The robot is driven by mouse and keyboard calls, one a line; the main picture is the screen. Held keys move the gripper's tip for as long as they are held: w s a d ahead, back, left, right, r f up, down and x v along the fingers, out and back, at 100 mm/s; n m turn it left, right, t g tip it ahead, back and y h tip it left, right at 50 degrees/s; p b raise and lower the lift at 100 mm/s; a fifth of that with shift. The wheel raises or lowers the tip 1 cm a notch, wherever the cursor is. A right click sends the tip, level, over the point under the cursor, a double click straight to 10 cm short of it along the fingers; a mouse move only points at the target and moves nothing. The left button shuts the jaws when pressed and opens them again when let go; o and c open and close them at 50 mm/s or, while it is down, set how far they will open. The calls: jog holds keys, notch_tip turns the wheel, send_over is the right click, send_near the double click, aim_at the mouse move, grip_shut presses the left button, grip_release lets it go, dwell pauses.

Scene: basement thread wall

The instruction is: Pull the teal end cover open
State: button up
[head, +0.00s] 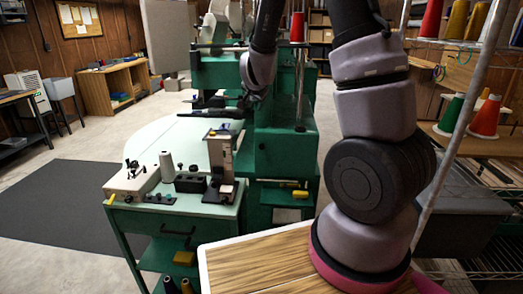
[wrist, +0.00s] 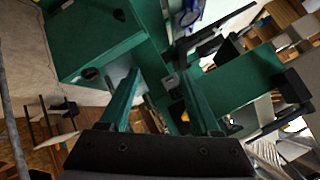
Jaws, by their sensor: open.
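The machine is teal-green, with a tall housing (head: 285,150) right of centre in the head view. I cannot tell for certain which of its panels is the end cover. In the wrist view a flat teal panel (wrist: 95,42) with small black knobs is at the upper left, beyond my fingers. My gripper (head: 197,106) is over the pale table top, left of the housing, with its fingers toward the left. In the wrist view my gripper (wrist: 165,82) has its two fingers spread apart, with nothing held between them. I see no contact with the panel.
A pale round-edged table top (head: 170,140) carries a thread cone (head: 167,166), black blocks and a small upright device (head: 221,152). A wooden-topped surface (head: 255,265) is in front. Thread cones on racks stand at right. A dark mat (head: 60,205) lies on open floor at left.

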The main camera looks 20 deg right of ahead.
jog(key=w+d+f+t+h, duration=0.1)
jog(key=w+f+h, duration=0.1)
jog(key=f, duration=0.5)
jog(key=w+d+f+h, duration=0.1)
jog(key=f+h, duration=0.1)
jog(key=f, duration=0.4)
jog(key=n+t+h, duration=0.1)
jog(key=n+t, duration=0.5)
send_near(262, 148)
jog(key=x, duration=0.9)
jog(key=shift+w+r, duration=0.1)
grip_shut()
